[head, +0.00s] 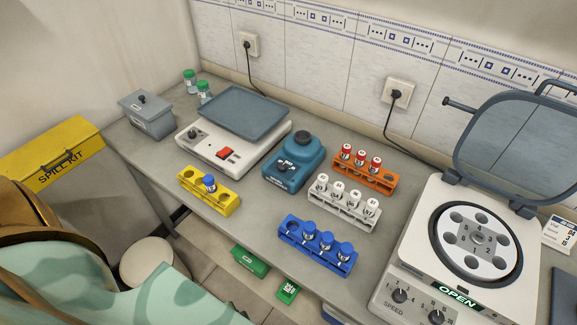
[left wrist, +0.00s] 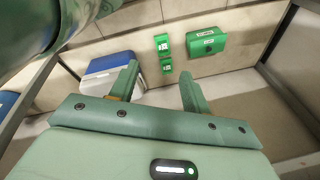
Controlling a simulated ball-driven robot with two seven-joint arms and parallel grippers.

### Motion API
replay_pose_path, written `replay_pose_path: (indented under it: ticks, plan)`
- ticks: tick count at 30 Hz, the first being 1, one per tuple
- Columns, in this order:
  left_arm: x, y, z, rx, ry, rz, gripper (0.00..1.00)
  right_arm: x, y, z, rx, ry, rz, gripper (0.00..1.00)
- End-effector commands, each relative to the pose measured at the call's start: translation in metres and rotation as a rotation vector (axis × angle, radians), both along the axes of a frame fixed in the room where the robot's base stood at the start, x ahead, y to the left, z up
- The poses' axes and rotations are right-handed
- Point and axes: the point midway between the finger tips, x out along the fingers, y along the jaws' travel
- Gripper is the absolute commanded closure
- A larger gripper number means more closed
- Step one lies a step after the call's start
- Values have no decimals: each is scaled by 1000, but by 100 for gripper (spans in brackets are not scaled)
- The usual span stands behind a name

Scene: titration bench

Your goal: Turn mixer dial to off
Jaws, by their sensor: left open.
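The mixer (head: 297,163) is a small teal-blue unit with a dark round cup on top, standing mid-bench in the head view. Its dark dial (head: 286,167) is on the front face; the pointer setting is too small to read. My left gripper (left wrist: 159,76) shows in the left wrist view, its two fingers apart with nothing between them. It points toward the floor area below the bench, and the mixer is not in that view. Neither gripper shows in the head view.
A white machine with a grey platform (head: 240,110) stands left of the mixer. Yellow (head: 225,199), blue (head: 290,234), white (head: 340,214) and orange (head: 380,179) racks surround it. An open-lidded centrifuge (head: 420,240) is at right. Green boxes (left wrist: 207,41) and a blue-white cooler (left wrist: 108,66) sit below.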

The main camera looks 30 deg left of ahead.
Motion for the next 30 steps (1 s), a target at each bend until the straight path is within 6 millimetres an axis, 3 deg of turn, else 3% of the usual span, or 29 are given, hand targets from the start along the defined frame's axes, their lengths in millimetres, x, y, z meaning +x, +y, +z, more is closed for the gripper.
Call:
replay_pose_path:
  ticks: [1,5,11,20,24,27,30]
  plan:
    - [11,0,19,10,-21,-10,52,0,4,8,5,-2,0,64]
    - [37,3,63,47,-61,-38,52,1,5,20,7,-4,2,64]
    - [72,11,143,123,-132,-80,52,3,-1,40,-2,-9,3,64]
    - [116,37,293,345,-276,-203,52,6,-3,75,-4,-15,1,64]
    - [144,56,361,595,-373,-398,52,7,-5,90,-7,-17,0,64]
    - [166,64,380,795,-424,-589,52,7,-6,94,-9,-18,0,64]
    - [187,67,386,997,-459,-811,52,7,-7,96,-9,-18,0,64]
